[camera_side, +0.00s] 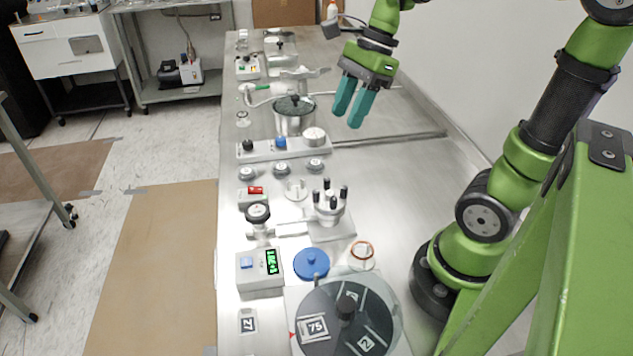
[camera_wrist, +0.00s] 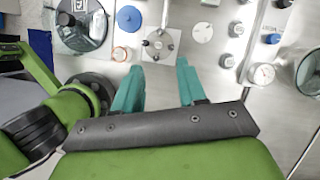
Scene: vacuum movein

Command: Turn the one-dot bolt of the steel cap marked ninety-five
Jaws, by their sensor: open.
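The steel cap (camera_side: 330,207) with several dark upright bolts stands on a square metal plate (camera_side: 334,229) in the middle of the bench. In the wrist view the cap (camera_wrist: 158,44) lies just beyond the fingertips, seen from above. Its number and the dots on its bolts are too small to read, so I cannot tell which bolt has one dot. My gripper (camera_side: 345,117) is open and empty, high above the bench beyond the cap and to its right in the side view. Its two teal fingers (camera_wrist: 158,66) are spread in the wrist view.
A glass-lidded pot (camera_side: 294,121) stands behind the cap, near a strip with knobs (camera_side: 285,150). In front are a blue lidded disc (camera_side: 311,263), a box with a green display (camera_side: 260,272) and a large dark round lid (camera_side: 346,325). The bench right of the cap is clear.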

